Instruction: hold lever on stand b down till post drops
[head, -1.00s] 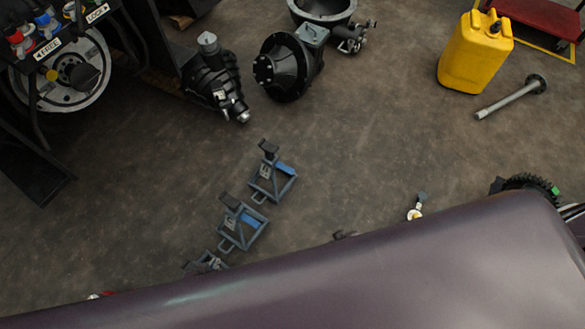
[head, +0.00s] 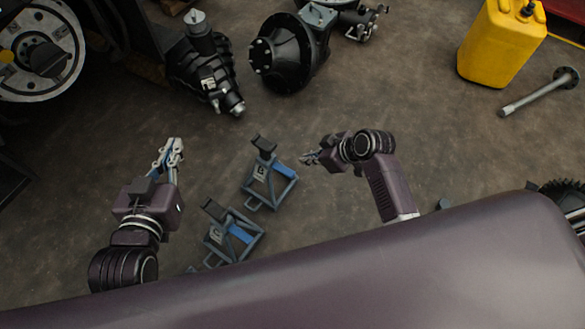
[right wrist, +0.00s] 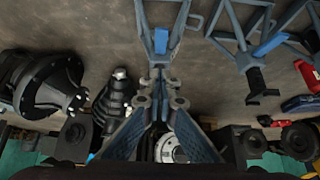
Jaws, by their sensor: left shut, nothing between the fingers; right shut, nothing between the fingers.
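Two blue-grey jack stands stand on the floor in the head view: a farther one (head: 269,184) and a nearer one (head: 232,238). Each has a dark post head, a pale label too small to read, and a bright blue part. I cannot tell which is stand b, or make out a lever. My left gripper (head: 171,146) is shut and empty, left of the stands and apart from them. My right gripper (head: 307,158) is shut and empty, just right of the farther stand. In the right wrist view its closed fingers (right wrist: 158,82) appear below a stand (right wrist: 159,22); contact is unclear.
A black gear housing (head: 285,55) and a black drive unit (head: 205,70) lie beyond the stands. A yellow can (head: 499,45) and a metal shaft (head: 540,92) are at the right. The floor between them is clear. My own body covers the bottom of the head view.

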